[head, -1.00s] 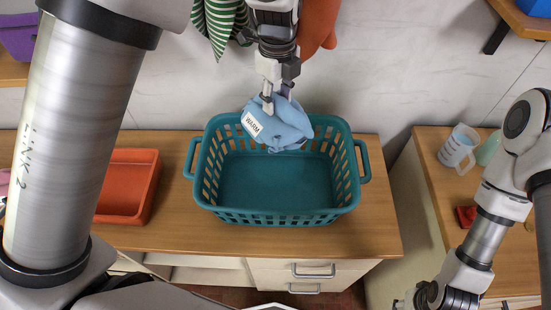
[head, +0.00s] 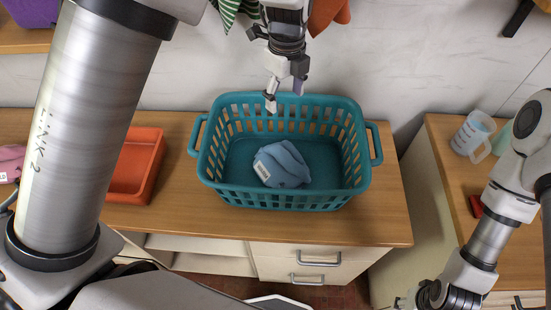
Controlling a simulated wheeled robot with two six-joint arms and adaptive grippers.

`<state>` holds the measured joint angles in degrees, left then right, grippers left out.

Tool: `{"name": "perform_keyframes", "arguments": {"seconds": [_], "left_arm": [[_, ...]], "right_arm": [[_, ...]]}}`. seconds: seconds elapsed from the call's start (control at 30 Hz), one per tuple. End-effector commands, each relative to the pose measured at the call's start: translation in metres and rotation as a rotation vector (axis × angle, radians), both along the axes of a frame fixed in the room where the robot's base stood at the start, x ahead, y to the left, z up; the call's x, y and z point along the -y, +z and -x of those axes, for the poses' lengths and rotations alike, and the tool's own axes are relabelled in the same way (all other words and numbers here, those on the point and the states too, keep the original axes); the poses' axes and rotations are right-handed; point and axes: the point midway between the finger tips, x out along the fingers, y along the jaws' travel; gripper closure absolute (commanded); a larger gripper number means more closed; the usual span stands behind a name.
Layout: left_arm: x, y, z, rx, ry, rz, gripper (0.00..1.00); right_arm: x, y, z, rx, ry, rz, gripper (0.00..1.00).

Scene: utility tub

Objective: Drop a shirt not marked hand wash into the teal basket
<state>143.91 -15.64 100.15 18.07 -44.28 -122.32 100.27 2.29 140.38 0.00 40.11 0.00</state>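A light blue folded shirt (head: 283,164) with a white label on its left side lies inside the teal basket (head: 284,200), on its floor. The label is too small to read now. The basket stands on the wooden counter. My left gripper (head: 281,98) is above the basket's far rim, pointing down, apart from the shirt. Its fingers are parted and hold nothing. My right gripper (head: 407,303) is low at the bottom right, partly cut off by the frame edge, and its fingers do not show clearly.
An orange tray (head: 137,166) stands left of the basket, with a pink cloth (head: 10,163) at the far left. A measuring jug (head: 472,134) stands on the right counter. Green-striped and rust cloths (head: 328,13) hang at the top.

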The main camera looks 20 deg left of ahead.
Motion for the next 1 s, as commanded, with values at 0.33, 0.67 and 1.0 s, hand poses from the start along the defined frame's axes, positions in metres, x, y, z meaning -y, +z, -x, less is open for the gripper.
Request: {"name": "perform_keyframes", "arguments": {"seconds": [0.33,0.67,1.0], "left_arm": [[0.0,0.038,-0.002,0.004,0.0,0.001,0.3],[0.001,0.111,-0.003,0.0,-0.001,0.0,0.3],[0.001,0.119,-0.003,-0.002,0.0,0.0,0.3]], "right_arm": [[0.0,0.0,0.0,0.0,0.0,0.0,0.6],[0.0,0.0,0.0,0.0,0.0,0.0,0.6],[0.0,0.0,0.0,0.0,0.0,0.0,0.6]]}}
